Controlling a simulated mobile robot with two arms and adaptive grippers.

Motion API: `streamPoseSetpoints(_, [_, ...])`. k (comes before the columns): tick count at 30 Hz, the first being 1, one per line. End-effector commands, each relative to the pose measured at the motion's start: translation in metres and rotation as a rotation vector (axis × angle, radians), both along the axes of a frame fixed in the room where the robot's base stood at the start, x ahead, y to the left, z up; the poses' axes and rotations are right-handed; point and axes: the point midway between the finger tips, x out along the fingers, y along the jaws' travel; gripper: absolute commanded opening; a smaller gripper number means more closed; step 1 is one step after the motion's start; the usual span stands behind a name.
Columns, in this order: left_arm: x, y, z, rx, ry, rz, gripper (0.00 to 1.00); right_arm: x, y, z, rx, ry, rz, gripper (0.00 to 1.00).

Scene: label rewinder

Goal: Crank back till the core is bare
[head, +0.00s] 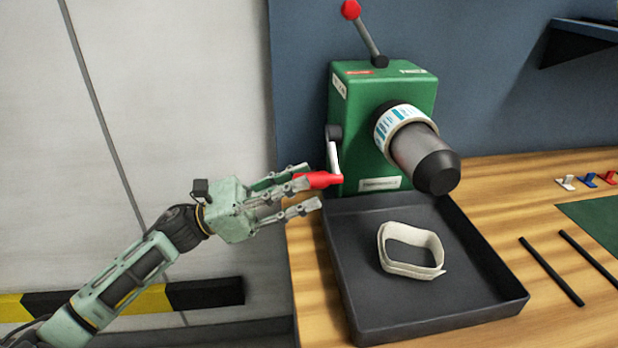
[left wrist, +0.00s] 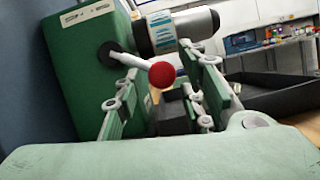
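The green rewinder (head: 360,95) stands on the bench. Its spindle (head: 410,148), a grey cylinder with a black end cap, points toward the front right. A white label roll with blue print (head: 398,122) is around the spindle near the housing; it also shows in the left wrist view (left wrist: 160,32). The crank has a pale arm (head: 333,160) and a red grip (head: 325,180), pointing down in the head view. My left gripper (head: 303,188) is open, its fingers on either side of the red grip (left wrist: 162,74); contact is unclear. My right gripper is out of view.
A dark tray (head: 350,300) below the spindle holds a loose off-white strip loop (head: 410,268). A lever with a red ball (head: 352,10) rises from the housing top. Dark rods (head: 552,272), small coloured clips (head: 587,179) and a green mat (head: 600,225) lie to the right.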

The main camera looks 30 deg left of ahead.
Motion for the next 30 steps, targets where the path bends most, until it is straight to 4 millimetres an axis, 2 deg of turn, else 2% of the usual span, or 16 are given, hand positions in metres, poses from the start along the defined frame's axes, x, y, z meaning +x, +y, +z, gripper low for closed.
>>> streamPoseSetpoints(6, [0.011,-0.016,0.009,-0.001,-0.001,0.000,0.37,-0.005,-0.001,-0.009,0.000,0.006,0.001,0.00])
streamPoseSetpoints(15, [0.012,-0.018,0.008,-0.002,0.001,0.000,0.36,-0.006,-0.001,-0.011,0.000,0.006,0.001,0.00])
streamPoseSetpoints(27, [0.012,-0.017,0.009,-0.003,0.002,0.002,0.01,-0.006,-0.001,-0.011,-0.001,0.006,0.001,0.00])
streamPoseSetpoints(30, [0.012,-0.017,0.009,-0.003,0.002,0.002,0.00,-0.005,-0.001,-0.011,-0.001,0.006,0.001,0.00])
